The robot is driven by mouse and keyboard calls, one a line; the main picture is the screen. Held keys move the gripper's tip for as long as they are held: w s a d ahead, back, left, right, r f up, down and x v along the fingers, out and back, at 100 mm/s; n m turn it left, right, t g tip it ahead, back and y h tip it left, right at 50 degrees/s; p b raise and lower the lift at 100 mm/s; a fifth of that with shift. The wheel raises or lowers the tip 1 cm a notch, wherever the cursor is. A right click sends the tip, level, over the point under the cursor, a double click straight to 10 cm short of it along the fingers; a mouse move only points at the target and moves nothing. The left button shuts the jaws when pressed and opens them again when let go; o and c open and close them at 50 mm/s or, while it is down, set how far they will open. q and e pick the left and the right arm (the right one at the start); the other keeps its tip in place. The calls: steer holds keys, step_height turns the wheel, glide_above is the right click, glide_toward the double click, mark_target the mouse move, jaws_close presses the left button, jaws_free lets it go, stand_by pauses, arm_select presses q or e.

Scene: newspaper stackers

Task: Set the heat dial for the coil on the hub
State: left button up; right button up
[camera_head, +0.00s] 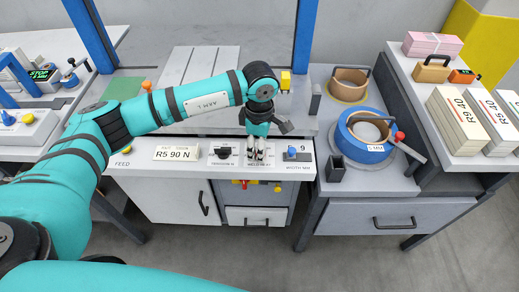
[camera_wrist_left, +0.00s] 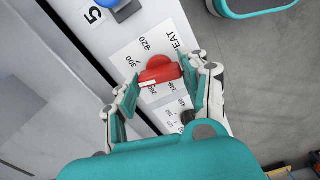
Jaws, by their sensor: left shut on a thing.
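The red heat dial (camera_wrist_left: 160,70) sits on a white scale plate marked HEAT in the left wrist view. A white mark shows on its lower left side; the exact setting is too small to read surely. In the head view my left gripper (camera_head: 256,158) points down at the front panel (camera_head: 228,170) and hides the dial. A blue coil (camera_head: 361,152) lies around a hub on the right bench, with a label that seems to read 5 MM. My right gripper is out of view.
A black tension knob (camera_head: 224,152) is left of my gripper and a blue width knob (camera_head: 291,153) right of it. A card (camera_head: 177,153) reads R5 90 N. A brown coil (camera_head: 348,84) stands behind the blue one. Paper stacks (camera_head: 459,119) are far right.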

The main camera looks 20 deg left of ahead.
arm_select(q)
steer(key=n+b, duration=0.3)
steer(key=n, duration=0.3)
steer(key=shift+n, duration=0.3)
steer(key=n+b, duration=0.1)
steer(key=n, duration=0.3)
steer(key=shift+n, duration=0.4)
steer(key=shift+r, duration=0.1)
steer(key=o, duration=1.2)
steer(key=shift+c, duration=0.2)
step_height(320, 180, up, 12)
